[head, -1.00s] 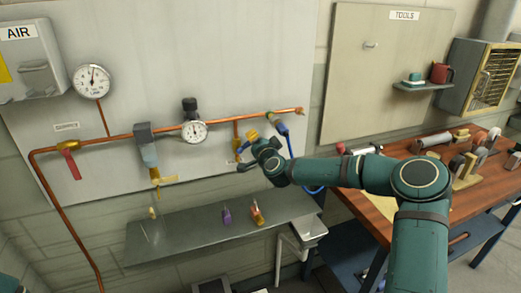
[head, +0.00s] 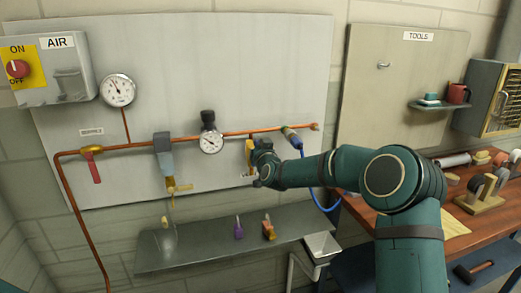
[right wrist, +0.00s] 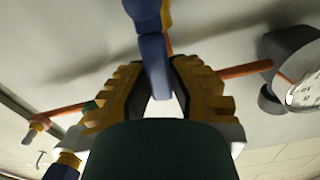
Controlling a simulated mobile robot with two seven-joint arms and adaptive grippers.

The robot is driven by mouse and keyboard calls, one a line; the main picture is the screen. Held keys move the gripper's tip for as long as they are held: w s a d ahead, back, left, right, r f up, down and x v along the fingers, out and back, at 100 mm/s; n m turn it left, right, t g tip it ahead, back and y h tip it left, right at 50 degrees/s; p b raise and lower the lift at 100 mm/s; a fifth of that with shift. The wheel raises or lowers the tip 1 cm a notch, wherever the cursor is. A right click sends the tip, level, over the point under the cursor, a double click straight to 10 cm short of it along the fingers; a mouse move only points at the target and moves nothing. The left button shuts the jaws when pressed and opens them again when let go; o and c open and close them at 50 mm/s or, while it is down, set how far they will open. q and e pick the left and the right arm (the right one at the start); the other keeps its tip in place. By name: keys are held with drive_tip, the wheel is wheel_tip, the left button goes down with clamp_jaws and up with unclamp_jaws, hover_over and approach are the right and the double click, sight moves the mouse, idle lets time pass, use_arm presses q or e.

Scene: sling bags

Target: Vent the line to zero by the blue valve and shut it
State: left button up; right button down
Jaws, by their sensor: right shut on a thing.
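The blue valve's handle (right wrist: 155,65) shows in the right wrist view between the yellow fingers of my right gripper (right wrist: 156,88). The gripper is shut on it. In the head view my right gripper (head: 251,150) is at the copper pipe (head: 135,145), right of the regulator, and hides most of the valve. A round gauge (head: 117,91) stands above the pipe at the left, and its needle points up and slightly left. A smaller gauge (head: 210,142) sits under the black regulator knob (head: 208,117). My left gripper is not in view.
A red-handled valve (head: 95,170) and a grey filter (head: 163,150) are on the pipe farther left. A coupler with a blue hose (head: 291,138) is to the right. A grey shelf (head: 190,250) below holds small padlock-like items. A wooden bench (head: 465,222) stands at right.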

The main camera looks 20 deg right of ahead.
drive_tip(key=shift+a+n, duration=0.45)
drive_tip(key=shift+n, duration=0.35)
drive_tip(key=c, duration=0.9)
unclamp_jaws()
drive_tip(key=shift+o, duration=0.2)
drive_tip(key=s, duration=1.2)
drive_tip(key=shift+a, duration=0.4)
drive_tip(key=shift+f, duration=0.1)
